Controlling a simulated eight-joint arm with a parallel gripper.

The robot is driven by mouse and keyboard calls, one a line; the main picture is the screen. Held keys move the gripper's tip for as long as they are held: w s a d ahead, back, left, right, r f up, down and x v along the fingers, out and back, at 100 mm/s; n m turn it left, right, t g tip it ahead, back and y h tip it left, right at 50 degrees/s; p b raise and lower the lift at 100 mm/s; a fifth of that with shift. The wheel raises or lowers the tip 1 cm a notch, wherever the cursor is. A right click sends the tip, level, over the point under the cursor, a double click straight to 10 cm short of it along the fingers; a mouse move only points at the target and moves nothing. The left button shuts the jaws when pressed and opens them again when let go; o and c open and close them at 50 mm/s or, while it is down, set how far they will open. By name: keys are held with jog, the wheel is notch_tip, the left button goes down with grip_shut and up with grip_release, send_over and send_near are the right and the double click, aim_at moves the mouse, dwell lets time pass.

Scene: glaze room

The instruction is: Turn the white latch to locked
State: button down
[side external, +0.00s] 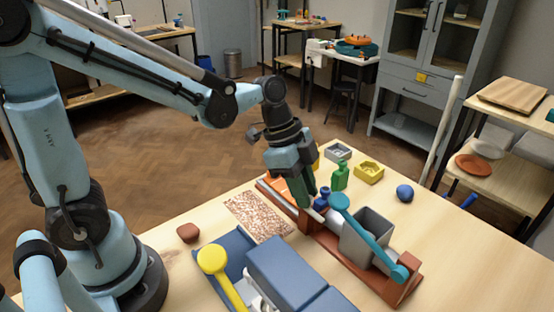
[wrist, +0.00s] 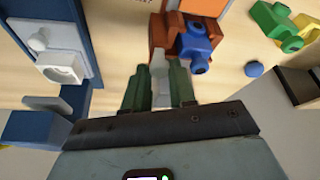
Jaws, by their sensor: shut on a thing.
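A blue knob-like fitting (wrist: 196,44) sits close to the right of the piece on the same red-brown assembly. In the side view the fingers and the blue fitting (side external: 323,198) cover most of the latch.
A grey box (side external: 365,236) and a teal lever (side external: 368,238) sit on the red-brown base. A blue case (side external: 285,268) with a yellow-headed handle (side external: 212,259) lies in front. The right tabletop is clear.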

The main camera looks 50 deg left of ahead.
jog(key=shift+n, duration=0.3)
jog(key=n+t, duration=0.1)
jog(key=n, duration=0.2)
jog(key=shift+s+d+y, duration=0.1)
jog(key=shift+s+y, duration=0.05)
jog(key=shift+y, duration=0.15)
jog(key=n, duration=0.2)
jog(key=n+t+y, duration=0.1)
jog(key=n, duration=0.1)
jog(key=shift+s+d+n+t, duration=0.1)
jog(key=shift+d+n+t, duration=0.1)
jog(key=shift+n+t, duration=0.15)
jog(key=n+y, duration=0.2)
jog(key=n, duration=0.2)
jog(key=shift+d+n, duration=0.15)
jog(key=shift+n, duration=0.2)
jog(key=shift+d+n+y, duration=0.1)
jog(key=shift+n+y, duration=0.7)
jog(key=shift+n, duration=0.9)
jog(key=c, duration=0.9)
grip_release()
jog(key=shift+c, duration=0.2)
